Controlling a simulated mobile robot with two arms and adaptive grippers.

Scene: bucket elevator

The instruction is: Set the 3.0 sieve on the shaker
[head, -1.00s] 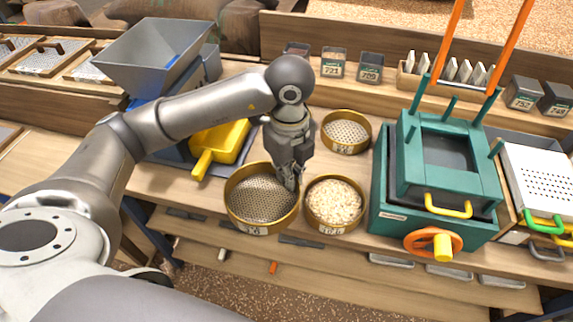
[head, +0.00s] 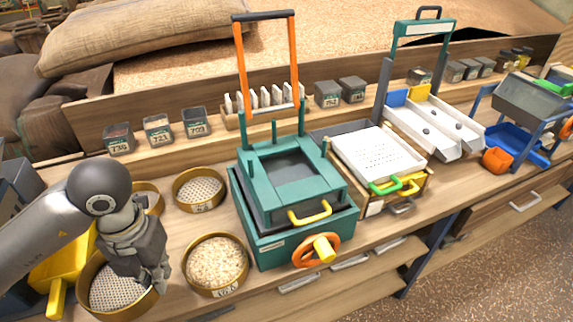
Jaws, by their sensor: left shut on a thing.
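My left gripper (head: 158,284) is shut on the right side of the rim of a brass-coloured sieve (head: 112,292) with a perforated bottom. This sieve is at the bench's front left, its bottom bare; its label is not readable now. A similar sieve holding pale grain (head: 216,262) stands just right of it. An empty sieve (head: 199,190) stands behind that one, and another (head: 149,197) is partly hidden behind my left wrist. I cannot read which is marked 3.0. The green shaker (head: 292,190) stands right of the sieves, with orange uprights and an orange wheel. My right gripper is not in view.
A yellow scoop (head: 65,265) lies left of the held sieve, partly behind my arm. Small labelled boxes (head: 158,131) line the back ledge. A white perforated tray (head: 378,155) and a white chute (head: 432,125) stand right of the shaker.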

